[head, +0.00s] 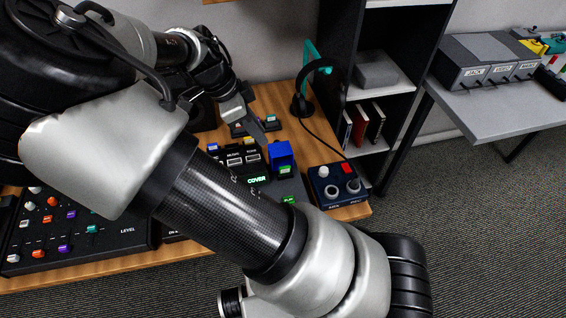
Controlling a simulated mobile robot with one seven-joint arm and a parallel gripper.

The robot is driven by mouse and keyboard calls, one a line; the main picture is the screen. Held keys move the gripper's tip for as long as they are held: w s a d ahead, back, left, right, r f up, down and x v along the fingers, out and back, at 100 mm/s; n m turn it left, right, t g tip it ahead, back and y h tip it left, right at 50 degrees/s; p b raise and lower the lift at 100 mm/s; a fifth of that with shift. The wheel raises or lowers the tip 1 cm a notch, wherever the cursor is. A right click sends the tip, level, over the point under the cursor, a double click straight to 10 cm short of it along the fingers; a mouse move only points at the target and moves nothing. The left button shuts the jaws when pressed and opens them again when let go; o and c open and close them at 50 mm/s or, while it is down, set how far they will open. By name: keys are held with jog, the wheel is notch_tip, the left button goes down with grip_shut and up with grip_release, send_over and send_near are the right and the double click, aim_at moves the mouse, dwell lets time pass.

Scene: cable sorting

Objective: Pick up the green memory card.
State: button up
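My gripper (253,124) hangs over the wooden desk, behind a dark panel and close to a small dark holder (268,124). One grey finger shows, pointing down and right; whether the jaws are apart or hold anything is unclear. A small green piece (285,169) shows at the front of a blue block (281,153), to the right of the gripper. It may be the green memory card, but it is too small to be sure. Small coloured bits, one greenish, sit in the dark holder beside the gripper. My arm hides much of the desk.
A dark panel with a lit "COVER" label (257,181) lies near the blue block. A blue control box with knobs (337,186) stands at the desk's right edge. A mixer (75,232) fills the left. Labelled grey bins (480,78) sit on another table.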

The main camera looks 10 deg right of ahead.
jog(key=b, duration=0.2)
send_near(285, 167)
jog(key=x, duration=0.2)
jog(key=shift+b+x, duration=0.3)
jog(key=shift+x, duration=2.75)
grip_shut()
